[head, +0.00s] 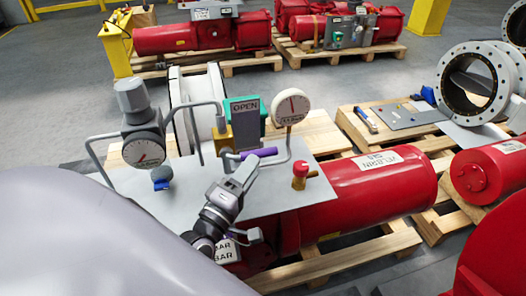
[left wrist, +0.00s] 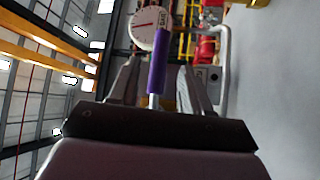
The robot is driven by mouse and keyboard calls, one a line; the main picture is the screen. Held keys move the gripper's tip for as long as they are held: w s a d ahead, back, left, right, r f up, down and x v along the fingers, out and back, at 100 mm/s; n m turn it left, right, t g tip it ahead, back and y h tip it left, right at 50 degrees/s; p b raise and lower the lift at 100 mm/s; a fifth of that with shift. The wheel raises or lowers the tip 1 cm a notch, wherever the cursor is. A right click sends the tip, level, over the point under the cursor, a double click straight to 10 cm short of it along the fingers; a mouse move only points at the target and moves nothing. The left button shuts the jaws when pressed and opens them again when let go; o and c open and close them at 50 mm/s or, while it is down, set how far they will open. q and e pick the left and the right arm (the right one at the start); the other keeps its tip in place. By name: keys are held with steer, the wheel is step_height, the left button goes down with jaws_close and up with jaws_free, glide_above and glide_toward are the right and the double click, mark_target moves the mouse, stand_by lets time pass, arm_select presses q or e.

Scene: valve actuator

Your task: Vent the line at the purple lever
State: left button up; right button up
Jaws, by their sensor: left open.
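The purple lever (head: 262,152) sticks out sideways from a small valve on the grey plate, below the OPEN indicator (head: 245,108). It also shows in the left wrist view (left wrist: 157,70), upright in the picture on a pale stem. My left gripper (head: 246,170) is just below and in front of the lever in the head view. Its jaws are open. In the left wrist view its two fingers (left wrist: 159,72) stand on either side of the lever, with gaps. I cannot tell whether the fingertips reach past it. My right gripper is not in view.
A round gauge (head: 291,107) rises on a pipe behind the lever. A second gauge (head: 143,150) and a blue knob (head: 162,184) are on the left. A red-topped yellow valve (head: 300,172) stands to the right. The red cylinder (head: 375,187) lies beyond on a pallet.

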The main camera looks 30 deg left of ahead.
mark_target(263, 153)
arm_select(q)
steer(key=shift+p+x, duration=0.35)
steer(key=shift+x, duration=2.75)
jaws_close()
